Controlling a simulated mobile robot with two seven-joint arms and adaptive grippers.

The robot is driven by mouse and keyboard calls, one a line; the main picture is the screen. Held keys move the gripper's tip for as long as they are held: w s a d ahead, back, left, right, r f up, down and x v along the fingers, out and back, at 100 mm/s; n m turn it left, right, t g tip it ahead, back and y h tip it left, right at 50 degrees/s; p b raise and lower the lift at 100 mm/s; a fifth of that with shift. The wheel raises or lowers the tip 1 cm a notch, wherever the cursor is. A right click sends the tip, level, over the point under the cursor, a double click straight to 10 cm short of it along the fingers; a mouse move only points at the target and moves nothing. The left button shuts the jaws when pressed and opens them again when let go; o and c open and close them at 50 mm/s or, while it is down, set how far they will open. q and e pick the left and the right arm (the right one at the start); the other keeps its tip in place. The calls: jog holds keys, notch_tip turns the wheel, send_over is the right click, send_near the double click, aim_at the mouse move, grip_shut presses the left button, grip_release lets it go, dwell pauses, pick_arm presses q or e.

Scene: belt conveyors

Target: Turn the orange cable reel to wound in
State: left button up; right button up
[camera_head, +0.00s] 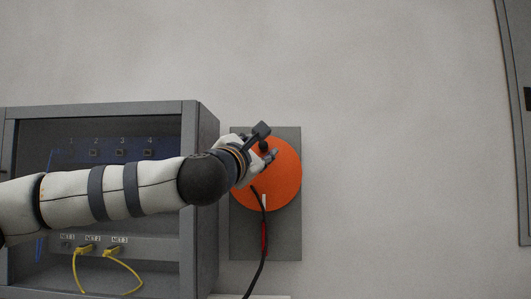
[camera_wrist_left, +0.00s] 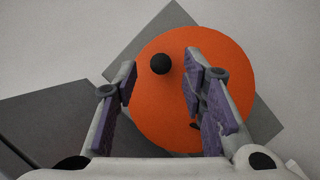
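The orange cable reel (camera_head: 284,186) is a round disc on a grey backplate (camera_head: 285,238) fixed to the wall. Its black knob (camera_head: 264,146) is near the top of the disc in the head view. A black cable (camera_head: 265,262) hangs from the reel, with a white and a red mark on it. My left gripper (camera_head: 270,154) is at the reel's upper left. In the left wrist view the left gripper (camera_wrist_left: 160,85) is open, and the black knob (camera_wrist_left: 160,64) shows between its fingers over the orange disc (camera_wrist_left: 228,62). My right gripper is not in view.
A grey cabinet (camera_head: 209,160) stands left of the reel, behind my left arm. It holds a blue panel with numbered ports and yellow cables (camera_head: 124,266) plugged in below. A grey framed panel (camera_head: 512,110) is at the far right. The wall between is bare.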

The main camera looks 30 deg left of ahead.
aim_at(261, 146)
pick_arm(q)
jog(key=x, duration=0.3)
jog(key=shift+w+a+r, duration=0.1)
jog(key=shift+w, duration=0.3)
grip_shut()
